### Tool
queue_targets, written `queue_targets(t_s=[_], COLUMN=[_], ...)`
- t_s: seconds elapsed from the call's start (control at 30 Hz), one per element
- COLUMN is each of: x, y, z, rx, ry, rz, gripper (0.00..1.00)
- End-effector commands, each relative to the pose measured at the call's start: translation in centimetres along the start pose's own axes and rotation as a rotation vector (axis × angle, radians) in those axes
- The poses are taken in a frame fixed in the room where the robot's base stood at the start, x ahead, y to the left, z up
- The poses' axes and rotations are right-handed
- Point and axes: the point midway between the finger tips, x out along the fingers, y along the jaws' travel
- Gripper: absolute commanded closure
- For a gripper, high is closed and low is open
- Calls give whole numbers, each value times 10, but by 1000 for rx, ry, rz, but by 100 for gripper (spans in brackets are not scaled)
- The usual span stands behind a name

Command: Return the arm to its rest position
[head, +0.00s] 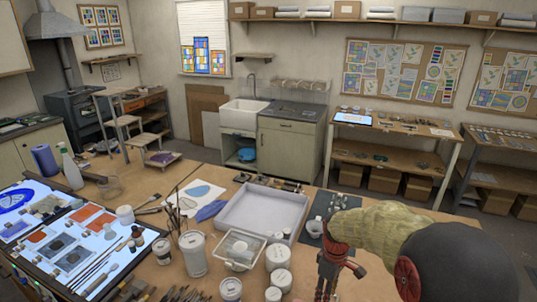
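My arm comes in from the lower right, with a dark rounded link and a greenish cloth-like cover. My gripper (328,280), red and dark, hangs at the near edge of the work table (150,185), right of several white lidded jars (278,257). Its fingertips are small and partly cut off by the bottom edge. I cannot tell whether they are apart or closed, and I see nothing clearly held.
A light tray (262,215), a clear lidded box (238,250), a jar of brushes (175,215) and a lit panel (75,235) with painted glass crowd the table. A sink (243,115) and a side bench (397,138) stand behind. Floor shows between the table and side bench.

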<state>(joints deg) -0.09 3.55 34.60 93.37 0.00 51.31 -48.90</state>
Motion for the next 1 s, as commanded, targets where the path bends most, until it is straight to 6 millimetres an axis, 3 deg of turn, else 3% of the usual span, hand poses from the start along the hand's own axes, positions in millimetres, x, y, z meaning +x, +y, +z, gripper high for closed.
queue_targets(t_s=[0.07, 0.3, 0.5, 0.73, 1.0], x=[-2, -38, -63, -76, -84], y=[-15, -64, -104, -146, -181], z=[13, 56, 91, 128, 158], rx=[114, 477, 691, 832, 843], ry=[-11, 29, 112, 238, 409], rz=[-12, 20, 62, 111, 186], gripper=[63, 63, 63, 63, 63])
